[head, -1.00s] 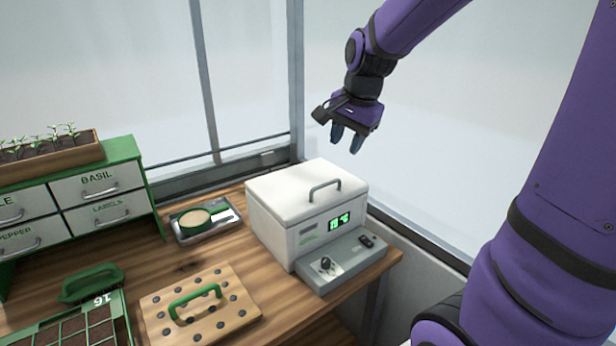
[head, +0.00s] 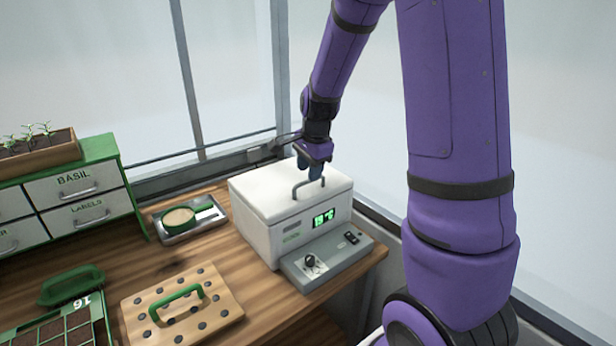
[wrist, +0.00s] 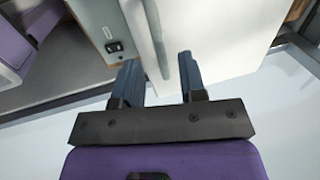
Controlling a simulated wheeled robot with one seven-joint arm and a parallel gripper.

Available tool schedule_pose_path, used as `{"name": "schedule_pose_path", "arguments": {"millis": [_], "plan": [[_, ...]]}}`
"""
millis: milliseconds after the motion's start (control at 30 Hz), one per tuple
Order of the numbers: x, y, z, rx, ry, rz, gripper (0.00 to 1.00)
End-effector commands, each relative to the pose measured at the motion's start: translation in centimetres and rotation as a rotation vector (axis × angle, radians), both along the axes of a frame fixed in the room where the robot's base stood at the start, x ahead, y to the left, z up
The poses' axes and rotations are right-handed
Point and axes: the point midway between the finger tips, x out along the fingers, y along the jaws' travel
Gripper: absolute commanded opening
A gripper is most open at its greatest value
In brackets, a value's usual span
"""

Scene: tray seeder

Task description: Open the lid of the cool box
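The cool box (head: 262,236) is a white box on the wooden bench, with a green-lit display on its front. Its white lid (head: 262,188) is closed. A grey bar handle (head: 296,190) stands up from the lid; in the wrist view the handle (wrist: 154,35) shows between the two finger lines. My gripper (head: 310,172) is over the lid at the handle, pointing down. In the wrist view my gripper (wrist: 158,65) has its dark blue fingers apart, with a gap on both sides of the bar. I cannot tell how far down the fingers reach around it.
A grey control unit with a knob (head: 325,264) sits against the box's front. A perforated wooden board with a green handle (head: 180,302), a metal tray with a green sieve (head: 180,219), and a green drawer cabinet (head: 100,206) stand to the left. Glass walls are behind.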

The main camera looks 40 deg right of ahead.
Motion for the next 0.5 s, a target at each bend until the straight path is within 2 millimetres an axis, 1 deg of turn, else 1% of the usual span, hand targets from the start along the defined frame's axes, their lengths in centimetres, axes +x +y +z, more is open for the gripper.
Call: {"name": "schedule_pose_path", "arguments": {"millis": [33, 200, 300, 500], "plan": [[0.1, 0.0, -0.8, 0.001, 0.004, -0.001, 0.38], [0.4, 0.0, -2.3, 0.0, 0.001, 0.001, 0.38], [0.5, 0.0, -2.7, 0.0, 0.0, 0.001, 0.38], [0.6, 0.0, -2.9, 0.0, 0.0, 0.001, 0.38]]}}
